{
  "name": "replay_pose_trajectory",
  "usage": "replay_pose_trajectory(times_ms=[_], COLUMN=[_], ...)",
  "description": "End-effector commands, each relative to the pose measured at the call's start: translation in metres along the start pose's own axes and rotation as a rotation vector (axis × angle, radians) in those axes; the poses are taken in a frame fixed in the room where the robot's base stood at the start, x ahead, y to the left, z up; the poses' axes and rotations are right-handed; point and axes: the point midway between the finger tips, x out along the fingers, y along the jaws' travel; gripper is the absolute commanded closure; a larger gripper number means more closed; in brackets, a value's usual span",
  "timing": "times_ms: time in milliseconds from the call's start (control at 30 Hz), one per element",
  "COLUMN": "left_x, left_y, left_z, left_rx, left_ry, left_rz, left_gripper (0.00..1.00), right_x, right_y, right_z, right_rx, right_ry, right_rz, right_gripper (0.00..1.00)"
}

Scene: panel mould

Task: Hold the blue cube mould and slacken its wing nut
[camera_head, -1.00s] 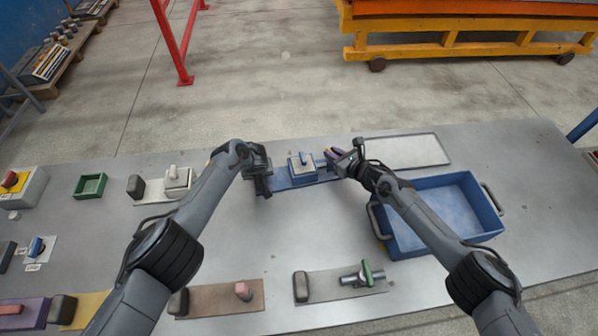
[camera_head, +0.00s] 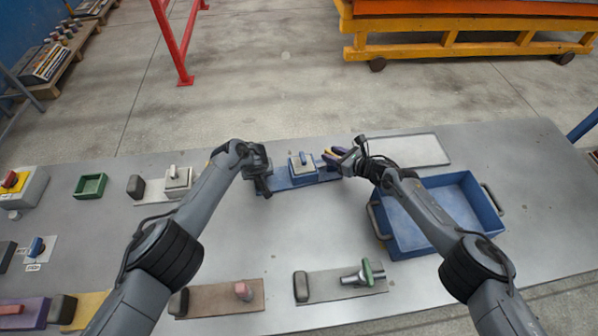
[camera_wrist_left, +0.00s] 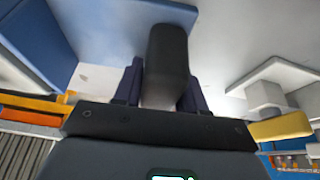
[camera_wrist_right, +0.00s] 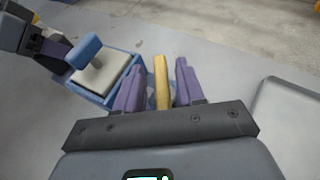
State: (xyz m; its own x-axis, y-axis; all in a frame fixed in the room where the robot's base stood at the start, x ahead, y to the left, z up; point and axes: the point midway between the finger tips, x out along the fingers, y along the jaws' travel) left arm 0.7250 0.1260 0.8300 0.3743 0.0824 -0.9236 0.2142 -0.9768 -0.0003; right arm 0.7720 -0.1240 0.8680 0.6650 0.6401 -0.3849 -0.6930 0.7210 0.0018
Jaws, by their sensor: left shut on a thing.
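The blue cube mould (camera_head: 303,176) stands on a blue plate (camera_head: 276,184) at the table's far middle. Its pale top carries a blue-tipped knob (camera_head: 302,158); both also show in the right wrist view (camera_wrist_right: 96,80). My left gripper (camera_head: 262,184) is shut on the dark block (camera_wrist_left: 167,60) at the plate's left end. My right gripper (camera_head: 332,160) is at the mould's right side. Its purple fingers stand apart, with a yellow bar (camera_wrist_right: 161,82), seemingly the wing nut, between them. Gaps show on both sides of the bar. Its join to the mould is hidden.
A blue tray (camera_head: 405,243) with grey handles stands at right, under my right forearm. A pale flat panel (camera_head: 420,150) lies behind it. A plate with a green-winged fitting (camera_head: 370,272) lies in front. The table's middle is clear.

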Motion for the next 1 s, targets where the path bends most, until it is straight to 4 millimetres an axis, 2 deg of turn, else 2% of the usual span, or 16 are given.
replay_pose_trajectory(times_ms=[367, 567, 767, 1000], left_x=[0.000, 0.000, 0.000, 0.000], left_y=[0.000, 0.000, 0.000, 0.000], left_z=[0.000, 0.000, 0.000, 0.000], left_rx=[0.000, 0.001, 0.001, 0.001], left_ry=[0.000, 0.000, 0.000, 0.000], left_rz=[0.001, 0.001, 0.001, 0.001], left_gripper=[1.00, 1.00, 1.00, 1.00], right_x=[-0.001, -0.008, -0.024, -0.056], right_y=[-0.001, -0.002, -0.002, -0.002], right_z=[0.001, 0.001, 0.000, 0.000], right_rx=[-0.001, 0.001, 0.001, -0.002], right_ry=[-0.002, -0.003, -0.002, -0.002], right_rz=[-0.001, -0.001, -0.002, -0.002], right_gripper=[0.60, 0.60, 0.60, 0.60])
